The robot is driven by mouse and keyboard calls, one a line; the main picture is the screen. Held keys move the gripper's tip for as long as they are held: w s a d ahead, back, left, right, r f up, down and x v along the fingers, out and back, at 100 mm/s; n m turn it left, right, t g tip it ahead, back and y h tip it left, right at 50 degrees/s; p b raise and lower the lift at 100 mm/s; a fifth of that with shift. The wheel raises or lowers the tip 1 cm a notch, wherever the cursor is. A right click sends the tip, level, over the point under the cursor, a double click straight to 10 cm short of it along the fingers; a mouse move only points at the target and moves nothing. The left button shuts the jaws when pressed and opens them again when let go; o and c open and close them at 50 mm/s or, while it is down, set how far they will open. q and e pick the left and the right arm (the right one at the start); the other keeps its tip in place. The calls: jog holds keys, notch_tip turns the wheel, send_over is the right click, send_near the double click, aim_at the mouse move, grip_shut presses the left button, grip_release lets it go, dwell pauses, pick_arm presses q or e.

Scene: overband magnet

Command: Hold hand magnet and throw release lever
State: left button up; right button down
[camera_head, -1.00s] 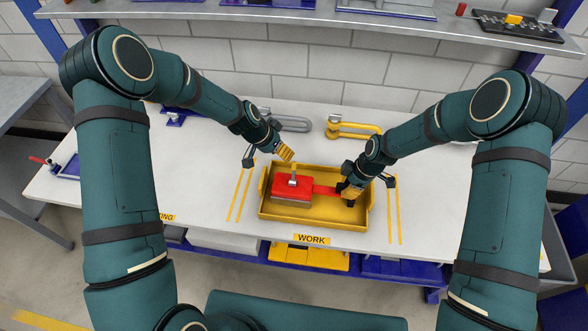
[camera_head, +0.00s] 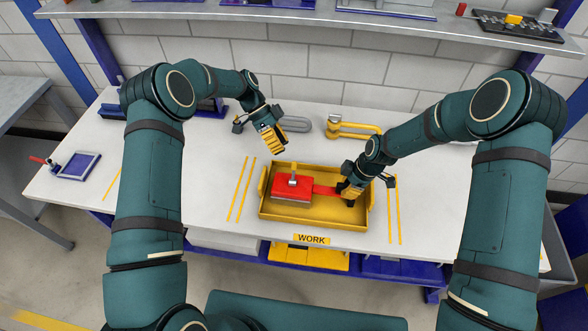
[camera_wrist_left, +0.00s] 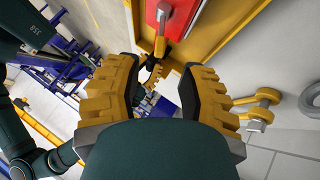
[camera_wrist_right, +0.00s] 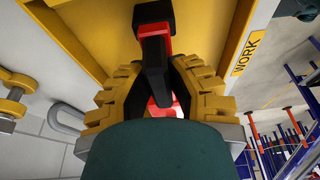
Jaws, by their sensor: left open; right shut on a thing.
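The hand magnet is a red block (camera_head: 291,188) with a red arm reaching to a black grip on its right; it lies in the yellow tray (camera_head: 310,217). My right gripper (camera_head: 350,192) is shut on the black grip (camera_wrist_right: 154,50) at the tray's right side. My left gripper (camera_head: 275,147) is open and empty, above and behind the tray's back left edge. In the left wrist view the red block (camera_wrist_left: 160,12) and the lever (camera_wrist_left: 162,20) show ahead of the open fingers.
A grey handle-shaped part (camera_head: 295,124) and a yellow one (camera_head: 352,130) lie behind the tray. Yellow lines mark the white table (camera_head: 215,185) on both sides of the tray. A shelf (camera_head: 300,14) runs above the back.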

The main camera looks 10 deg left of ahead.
aim_at(294, 170)
pick_arm(q)
jog(key=shift+x, duration=4.2)
grip_shut()
jog(key=shift+r, duration=0.15)
